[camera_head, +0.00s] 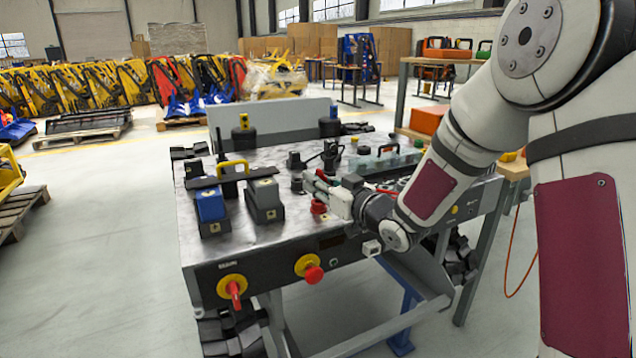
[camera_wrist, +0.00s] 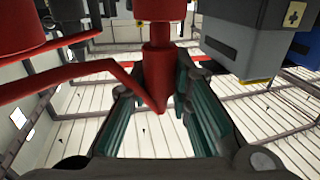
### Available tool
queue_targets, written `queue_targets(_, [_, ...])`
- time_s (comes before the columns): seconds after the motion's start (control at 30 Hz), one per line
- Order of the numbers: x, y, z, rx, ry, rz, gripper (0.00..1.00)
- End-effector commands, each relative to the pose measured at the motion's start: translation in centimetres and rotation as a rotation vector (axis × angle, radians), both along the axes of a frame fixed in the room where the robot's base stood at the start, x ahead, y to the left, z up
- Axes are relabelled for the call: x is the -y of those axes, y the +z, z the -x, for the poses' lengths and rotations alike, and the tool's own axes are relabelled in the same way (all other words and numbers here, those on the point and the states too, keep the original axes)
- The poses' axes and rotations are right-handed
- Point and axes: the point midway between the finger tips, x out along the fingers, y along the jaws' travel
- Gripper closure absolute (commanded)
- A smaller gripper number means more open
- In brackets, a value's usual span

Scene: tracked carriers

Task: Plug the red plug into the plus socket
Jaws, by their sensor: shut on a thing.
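My gripper (camera_wrist: 168,85) is shut on the red plug (camera_wrist: 158,62), which sits between its green-padded fingers in the wrist view. A red cable runs from the plug to the left. In the head view my gripper (camera_head: 318,188) is low over the metal bench top. A small red round piece (camera_head: 318,207) shows just below the fingers; I cannot tell whether it is a plug or a socket. A grey block (camera_wrist: 235,45) with a yellow plus label is at the upper right of the wrist view, apart from the plug. The plus socket's opening is not clearly visible.
A blue-topped block (camera_head: 210,207) and a grey-topped block (camera_head: 264,200) stand left of my gripper on the bench (camera_head: 240,240). A yellow handle (camera_head: 233,168) rises behind them. A red knob (camera_head: 314,274) and a red switch (camera_head: 233,287) are on the front panel.

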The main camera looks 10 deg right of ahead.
Motion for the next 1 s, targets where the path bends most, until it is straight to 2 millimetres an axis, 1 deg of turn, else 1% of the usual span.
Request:
queue_targets(0.27, [0.0, -0.2, 0.0, 0.000, 0.000, 0.000, 1.00])
queue_targets(1.0, [0.0, -1.9, 0.0, -0.001, 0.000, 0.001, 1.00])
